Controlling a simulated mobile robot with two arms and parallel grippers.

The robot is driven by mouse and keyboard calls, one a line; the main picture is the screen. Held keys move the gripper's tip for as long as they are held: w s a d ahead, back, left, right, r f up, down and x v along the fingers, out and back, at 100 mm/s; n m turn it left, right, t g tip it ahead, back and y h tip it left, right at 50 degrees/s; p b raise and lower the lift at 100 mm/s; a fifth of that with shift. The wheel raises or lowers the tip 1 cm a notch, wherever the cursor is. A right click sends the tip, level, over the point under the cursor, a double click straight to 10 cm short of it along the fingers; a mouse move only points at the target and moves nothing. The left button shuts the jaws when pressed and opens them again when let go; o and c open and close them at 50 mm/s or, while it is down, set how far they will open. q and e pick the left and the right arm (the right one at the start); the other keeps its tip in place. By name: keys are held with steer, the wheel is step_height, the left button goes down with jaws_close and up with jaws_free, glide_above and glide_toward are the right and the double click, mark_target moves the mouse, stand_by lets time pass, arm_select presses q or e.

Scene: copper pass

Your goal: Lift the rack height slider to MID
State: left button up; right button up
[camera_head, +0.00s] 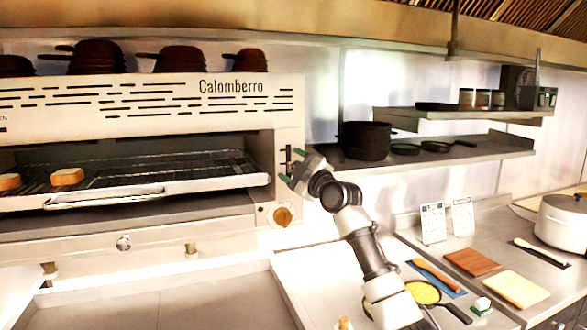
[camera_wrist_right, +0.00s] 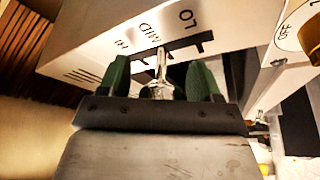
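The rack height slider is a metal lever (camera_wrist_right: 161,68) on the white side panel of the toaster oven (camera_head: 250,97). Beside its slot the wrist view shows the labels HI, MID (camera_wrist_right: 150,32) and LO. The lever appears closest to MID there, but the slanted view leaves its exact notch unsure. My right gripper (camera_head: 290,166) is at the slot on the oven's right front. In the wrist view its green fingers (camera_wrist_right: 158,80) stand open on either side of the lever, with gaps visible. In the head view the gripper hides the lever. My left gripper is out of view.
An orange knob (camera_head: 283,215) sits below the slot. The rack (camera_head: 225,165) holds bread (camera_head: 67,176). A shelf (camera_head: 480,150) with a black pot (camera_head: 365,141) is right of the oven. A pan (camera_head: 424,292) and boards (camera_head: 472,262) lie on the right counter.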

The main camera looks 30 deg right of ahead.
steer(key=shift+s+f+b, duration=0.35)
steer(key=shift+s+b, duration=0.1)
steer(key=b+v, duration=0.4)
steer(key=v, duration=0.5)
steer(key=shift+s+r, duration=0.2)
steer(key=shift+s, duration=0.25)
steer(key=shift+d, duration=0.1)
